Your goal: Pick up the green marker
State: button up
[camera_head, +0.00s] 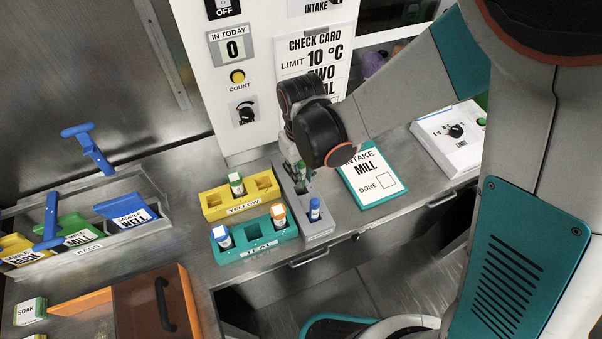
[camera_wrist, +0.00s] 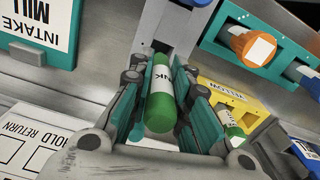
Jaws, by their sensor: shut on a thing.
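The green marker (camera_wrist: 160,105), with a white label partly reading "NK", lies between the teal finger pads of my gripper (camera_wrist: 158,92) in the wrist view. The pads are shut on it from both sides. In the head view the green marker (camera_head: 301,170) shows as a small green bit under my gripper (camera_head: 299,176), above the back part of the grey holder (camera_head: 317,233). I cannot tell whether its lower end is still in the holder. A blue marker (camera_head: 314,210) stands upright in the front of the same holder.
Left of the holder are a yellow rack (camera_head: 213,213) with a green-capped vial (camera_head: 236,184) and a teal rack (camera_head: 238,254) with blue- and orange-capped vials. Right of it lies the "INTAKE MILL" card (camera_head: 370,179). A white control box (camera_head: 447,138) sits farther right.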

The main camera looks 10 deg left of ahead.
notch_tip(320, 180, up, 14)
jog(key=p, duration=0.8)
jog(key=shift+r+p, duration=0.15)
jog(key=shift+p, duration=0.15)
